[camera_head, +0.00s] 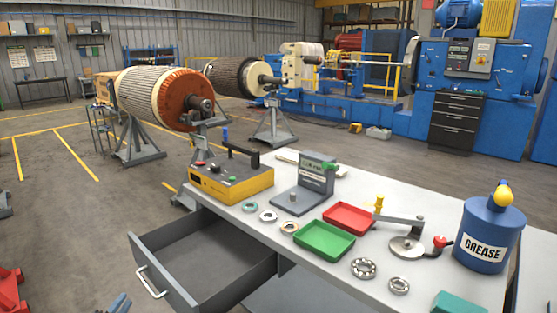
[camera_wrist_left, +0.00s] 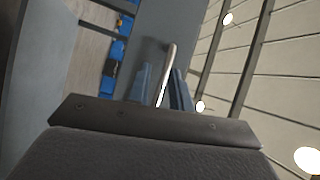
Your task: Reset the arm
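My left gripper (camera_head: 118,303) shows only as blue-grey fingertips at the bottom edge of the head view, left of and apart from the drawer handle. In the left wrist view its two blue fingers (camera_wrist_left: 161,90) stand apart. The pale metal handle (camera_wrist_left: 168,65) of the drawer appears between and beyond them. The grey drawer (camera_head: 205,258) is pulled out from the workbench and looks empty. Its silver handle (camera_head: 150,283) is on the front panel. My right gripper is in neither view.
The workbench (camera_head: 345,275) carries a yellow control box (camera_head: 230,184), a green tray (camera_head: 324,240), a red tray (camera_head: 349,218), several bearings and rings, and a blue grease drum (camera_head: 488,238). A red object (camera_head: 10,290) stands at lower left. Floor beyond the drawer is clear.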

